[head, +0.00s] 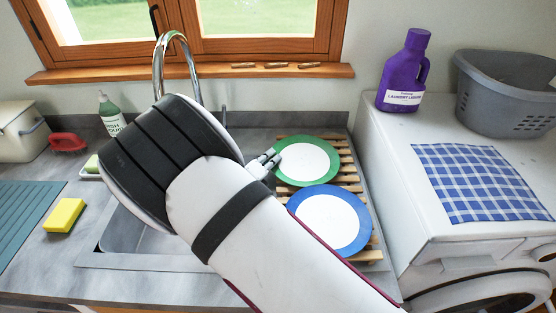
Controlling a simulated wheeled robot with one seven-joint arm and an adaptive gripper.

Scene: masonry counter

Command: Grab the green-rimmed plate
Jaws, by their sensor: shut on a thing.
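The green-rimmed plate (306,161) has a white middle and lies on a slatted wooden rack right of the sink. My gripper (273,157) is at the plate's left edge, shut on its green rim. The plate looks to be at about the height of the rack; I cannot tell whether it is lifted. My arm hides most of the gripper's body and much of the sink.
A blue-rimmed plate (328,221) lies on the wooden rack (348,168) just in front. The tap (159,66) rises behind my arm. A yellow sponge (64,215) is left of the sink (122,235). A purple laundry bottle (404,75) and grey basket (508,95) stand on the washing machine.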

